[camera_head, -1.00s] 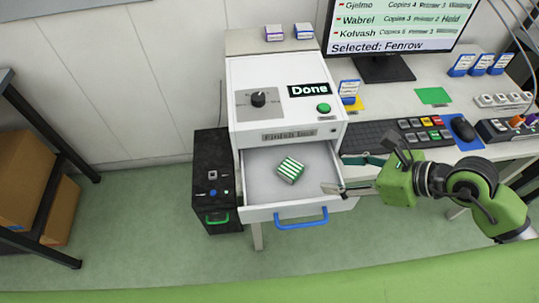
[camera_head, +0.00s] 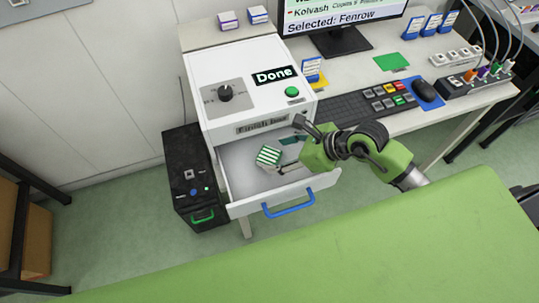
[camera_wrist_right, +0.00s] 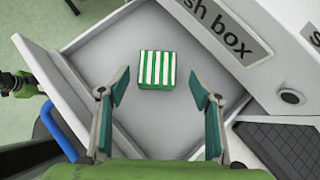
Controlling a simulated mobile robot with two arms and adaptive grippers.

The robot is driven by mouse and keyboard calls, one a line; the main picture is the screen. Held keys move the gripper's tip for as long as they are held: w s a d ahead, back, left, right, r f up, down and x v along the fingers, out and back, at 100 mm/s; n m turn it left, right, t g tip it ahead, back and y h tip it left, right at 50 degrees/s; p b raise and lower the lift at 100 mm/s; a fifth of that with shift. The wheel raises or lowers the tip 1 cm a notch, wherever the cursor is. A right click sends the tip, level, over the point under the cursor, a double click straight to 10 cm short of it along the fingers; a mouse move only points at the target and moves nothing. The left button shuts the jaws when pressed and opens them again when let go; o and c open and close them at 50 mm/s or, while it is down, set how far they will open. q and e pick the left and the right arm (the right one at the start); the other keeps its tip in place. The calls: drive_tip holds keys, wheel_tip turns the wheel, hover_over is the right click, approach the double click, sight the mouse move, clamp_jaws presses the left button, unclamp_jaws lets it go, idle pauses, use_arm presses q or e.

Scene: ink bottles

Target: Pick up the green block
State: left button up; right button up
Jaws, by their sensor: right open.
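The green block (camera_head: 269,156), with white stripes on top, lies in the open white drawer (camera_head: 236,191) of the finish box. In the right wrist view the block (camera_wrist_right: 157,69) rests on the drawer floor, just beyond the fingertips and between their lines. My right gripper (camera_head: 281,157) reaches over the drawer from the right; in the right wrist view its two teal-padded fingers (camera_wrist_right: 162,88) are spread wide with nothing between them. The block is apart from both fingers.
The white box (camera_head: 245,92) with a dial, a green button and a "Done" sign stands behind the drawer. A blue handle (camera_head: 288,206) is on the drawer front. A black unit (camera_head: 190,180) stands at left. A keyboard (camera_head: 345,112) lies right of the box.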

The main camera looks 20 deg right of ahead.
sight(269, 155)
drive_tip(key=x, duration=0.3)
drive_tip(key=shift+w+a+p, duration=0.15)
drive_tip(key=shift+a+p, duration=0.15)
drive_tip(key=shift+a, duration=0.15)
drive_tip(key=shift+w+f, duration=0.1)
drive_tip(key=c, duration=1.2)
use_arm(q)
drive_tip(key=shift+s+d+r, duration=0.4)
drive_tip(key=shift+d+r, duration=0.05)
drive_tip(key=shift+d, duration=0.15)
use_arm(e)
drive_tip(key=shift+c, duration=0.2)
